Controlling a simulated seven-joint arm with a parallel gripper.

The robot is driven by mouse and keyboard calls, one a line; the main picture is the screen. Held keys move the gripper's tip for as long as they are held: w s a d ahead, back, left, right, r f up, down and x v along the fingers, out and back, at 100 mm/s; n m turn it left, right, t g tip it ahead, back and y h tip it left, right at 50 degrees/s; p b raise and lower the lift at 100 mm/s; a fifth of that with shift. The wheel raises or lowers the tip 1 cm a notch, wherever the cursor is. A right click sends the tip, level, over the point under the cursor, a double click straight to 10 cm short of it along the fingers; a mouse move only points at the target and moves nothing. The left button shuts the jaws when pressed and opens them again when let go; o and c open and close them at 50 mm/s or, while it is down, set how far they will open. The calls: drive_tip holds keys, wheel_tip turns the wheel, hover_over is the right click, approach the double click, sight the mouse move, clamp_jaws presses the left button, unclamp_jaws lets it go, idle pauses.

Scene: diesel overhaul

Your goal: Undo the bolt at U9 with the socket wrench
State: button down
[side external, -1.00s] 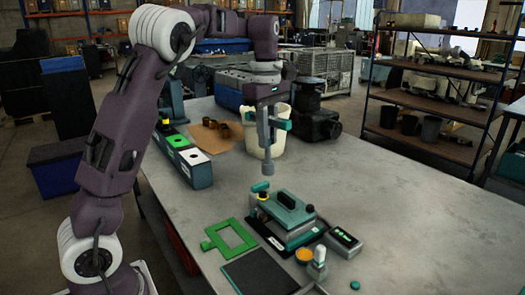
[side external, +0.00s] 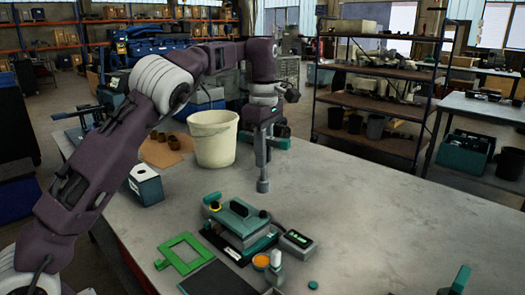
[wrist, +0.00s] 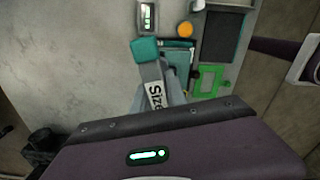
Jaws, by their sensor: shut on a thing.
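My gripper (side external: 267,122) points down and is shut on the socket wrench (side external: 261,152), which hangs upright with its grey socket end (side external: 263,186) lowest. The socket looks to be in the air behind and right of the teal fixture (side external: 240,224) with a black handle; its exact height is unclear. In the wrist view the wrench (wrist: 147,52) shows a teal end and a "Size" label, and covers part of the fixture (wrist: 178,53). I cannot make out a U9 mark or its bolt in any view.
A green frame (side external: 183,252), black mat (side external: 213,278), orange cup (side external: 261,262), small display box (side external: 298,240) and teal cap (side external: 313,285) lie around the fixture. A white bucket (side external: 213,138) stands behind.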

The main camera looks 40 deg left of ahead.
sight(263, 180)
drive_tip(key=m, duration=0.5)
drive_tip(key=shift+f, duration=0.35)
drive_tip(key=m, duration=0.5)
drive_tip(key=shift+f+m, duration=0.3)
drive_tip(key=shift+f, duration=0.05)
drive_tip(key=m, duration=0.5)
drive_tip(key=shift+f, duration=0.35)
drive_tip(key=m, duration=0.5)
drive_tip(key=shift+f+m, duration=0.3)
drive_tip(key=shift+f, duration=1.65)
